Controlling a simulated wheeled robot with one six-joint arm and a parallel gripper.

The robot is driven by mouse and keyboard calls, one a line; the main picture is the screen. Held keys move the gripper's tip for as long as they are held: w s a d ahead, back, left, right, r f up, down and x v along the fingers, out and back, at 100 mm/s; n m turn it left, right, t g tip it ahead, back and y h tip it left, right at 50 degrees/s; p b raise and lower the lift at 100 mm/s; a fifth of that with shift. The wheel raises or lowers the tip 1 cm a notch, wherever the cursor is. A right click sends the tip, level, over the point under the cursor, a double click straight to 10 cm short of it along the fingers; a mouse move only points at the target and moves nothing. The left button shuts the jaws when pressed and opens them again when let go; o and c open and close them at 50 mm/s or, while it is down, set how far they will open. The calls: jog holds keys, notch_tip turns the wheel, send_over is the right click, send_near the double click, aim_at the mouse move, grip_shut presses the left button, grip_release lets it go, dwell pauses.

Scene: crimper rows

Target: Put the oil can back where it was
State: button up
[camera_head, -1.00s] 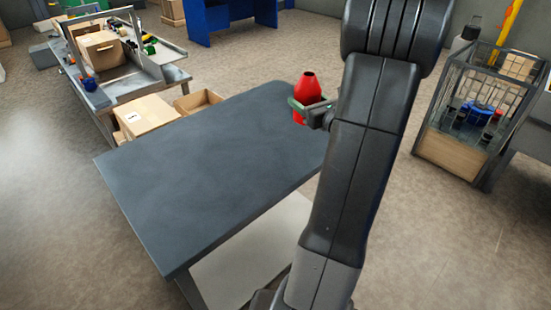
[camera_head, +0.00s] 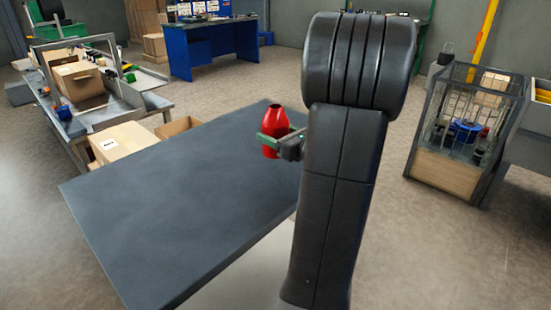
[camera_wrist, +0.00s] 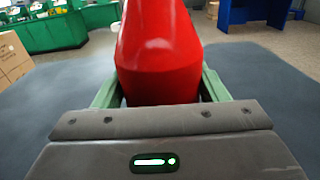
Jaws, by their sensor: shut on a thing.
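The oil can is a red bottle-shaped can (camera_head: 277,125) with a narrow neck. My gripper (camera_head: 272,140) has green fingers shut around its body and holds it upright near the far right part of the grey table (camera_head: 170,205). I cannot tell whether its base touches the tabletop. In the wrist view the red can (camera_wrist: 158,45) fills the space between the green fingers (camera_wrist: 158,92); its top is out of frame and its lower part is hidden by the gripper body.
The rest of the grey tabletop is bare. Cardboard boxes (camera_head: 122,141) stand at its far left side. A workbench with a carton (camera_head: 78,80) is at the left, a blue bench (camera_head: 212,50) at the back, and a wire cage cart (camera_head: 460,125) at the right.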

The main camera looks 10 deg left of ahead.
jog(key=shift+f+b, duration=0.6)
jog(key=shift+f, duration=2.05)
jog(key=shift+f, duration=0.2)
jog(key=o, duration=1.1)
jog(key=shift+o, duration=0.2)
jog(key=shift+r, duration=0.2)
jog(key=shift+s+d, duration=0.2)
jog(key=shift+d, duration=0.05)
jog(key=p+v, duration=0.1)
jog(key=v, duration=1)
jog(key=shift+s+d, duration=0.15)
jog(key=shift+d, duration=0.05)
